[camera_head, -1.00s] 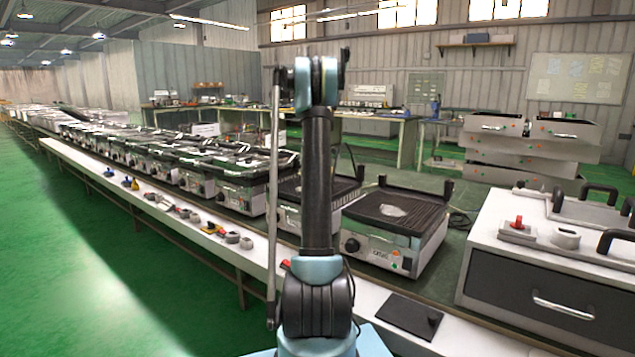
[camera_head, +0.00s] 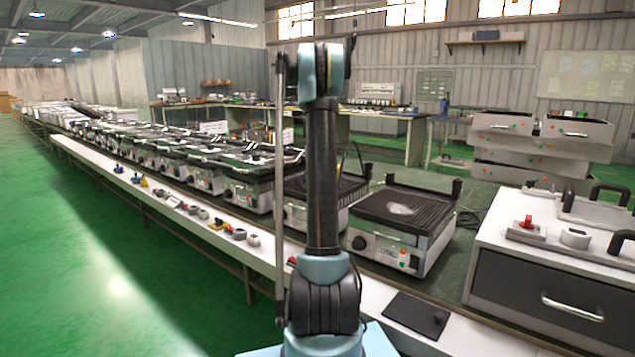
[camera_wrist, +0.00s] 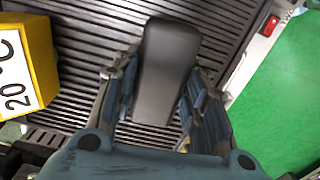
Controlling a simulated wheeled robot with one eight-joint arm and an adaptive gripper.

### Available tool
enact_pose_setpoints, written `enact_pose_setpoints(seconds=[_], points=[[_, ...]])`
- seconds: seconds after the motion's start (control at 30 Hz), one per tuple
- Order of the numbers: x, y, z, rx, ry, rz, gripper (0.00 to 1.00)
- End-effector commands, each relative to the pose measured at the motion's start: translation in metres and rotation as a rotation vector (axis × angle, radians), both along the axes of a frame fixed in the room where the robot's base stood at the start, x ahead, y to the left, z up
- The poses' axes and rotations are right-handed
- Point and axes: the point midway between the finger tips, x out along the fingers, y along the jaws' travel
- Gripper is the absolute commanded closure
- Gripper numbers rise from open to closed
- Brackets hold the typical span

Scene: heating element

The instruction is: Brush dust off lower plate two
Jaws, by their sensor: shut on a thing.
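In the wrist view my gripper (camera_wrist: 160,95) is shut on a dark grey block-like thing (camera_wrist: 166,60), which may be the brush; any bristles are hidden. It is over a dark ribbed plate (camera_wrist: 88,45), and I cannot tell whether it touches. In the head view a ribbed lower plate (camera_head: 375,203) on the nearest open grill bears a pale dusty patch (camera_head: 400,209). A second ribbed plate (camera_head: 350,188) is partly behind my arm. I cannot tell which is plate two. My gripper is not visible in the head view.
A yellow block marked 20°C (camera_wrist: 25,70) is left of the gripper in the wrist view. A large case with a drawer (camera_head: 545,275) stands at the right. A black pad (camera_head: 415,318) lies on the white bench edge. More grills (camera_head: 205,165) line the bench at left.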

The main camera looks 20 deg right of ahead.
Motion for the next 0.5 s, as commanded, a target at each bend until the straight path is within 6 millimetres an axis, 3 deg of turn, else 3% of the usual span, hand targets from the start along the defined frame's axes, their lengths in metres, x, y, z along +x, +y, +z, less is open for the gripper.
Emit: enact_pose_setpoints(seconds=[0.5], points=[[-0.015, 0.022, 0.0, 0.002, 0.001, 0.002, 0.83]])
